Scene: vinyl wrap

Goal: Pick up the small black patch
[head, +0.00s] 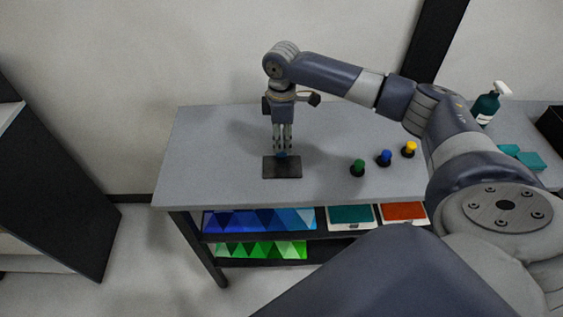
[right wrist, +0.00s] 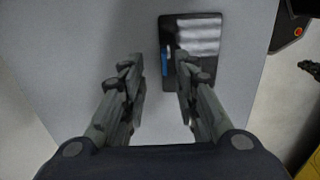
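A small dark rectangular patch (head: 282,169) lies flat on the grey table top near its front edge. It also shows in the right wrist view (right wrist: 199,77), with pale glossy bands on it. My right gripper (head: 282,149) points straight down just above the back part of the patch. In the right wrist view its two fingers (right wrist: 158,68) are apart with nothing clasped between them; the right finger overlaps the patch's left part. A small blue piece (right wrist: 166,62) shows at the patch's left side, by the fingertips. My left gripper is out of view.
Green (head: 358,168), blue (head: 384,158) and yellow (head: 409,149) knobs on black bases stand right of the patch. A teal spray bottle (head: 486,105) is at the far right. Coloured sheets (head: 260,220) fill shelves below. The table left of the patch is clear.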

